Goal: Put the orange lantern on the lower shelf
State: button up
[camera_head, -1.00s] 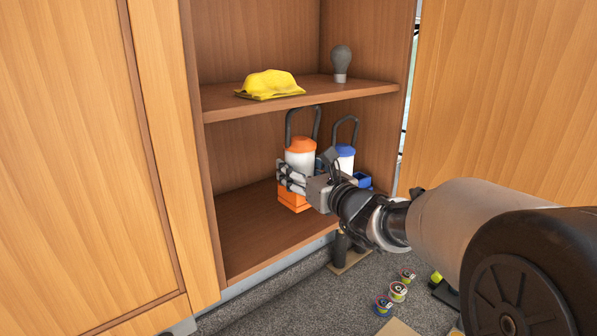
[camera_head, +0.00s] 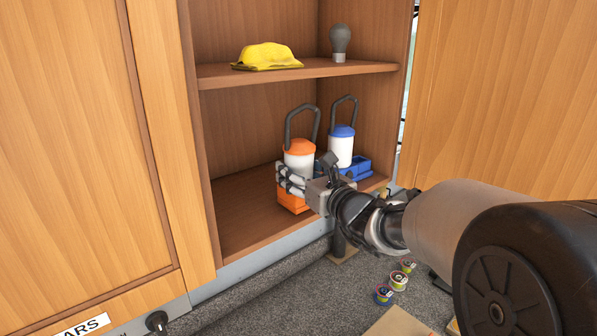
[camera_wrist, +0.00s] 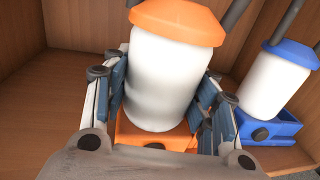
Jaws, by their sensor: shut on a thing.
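The orange lantern (camera_head: 299,147) has an orange cap and base, a white body and a dark handle. It is upright inside the open cabinet at the lower shelf (camera_head: 240,200), near its front edge. My gripper (camera_head: 292,180) is shut on the lantern, with a finger on each side of its white body. The lantern also shows in the wrist view (camera_wrist: 165,75) between the two fingers (camera_wrist: 160,100). I cannot tell whether its base touches the shelf, as the gripper hides part of it.
A blue lantern (camera_head: 341,148) stands close on the right on the same shelf. The upper shelf (camera_head: 300,73) holds a yellow cloth-like item (camera_head: 267,55) and a grey bulb (camera_head: 340,42). The lower shelf is clear on the left. Small round tins (camera_head: 383,294) lie on the floor.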

jog(key=o, duration=1.6)
jog(key=shift+o, duration=0.7)
jog(key=shift+f, duration=0.15)
jog(key=shift+s, duration=0.1)
jog(key=v, duration=1.2)
jog(key=shift+c, duration=0.5)
grip_shut()
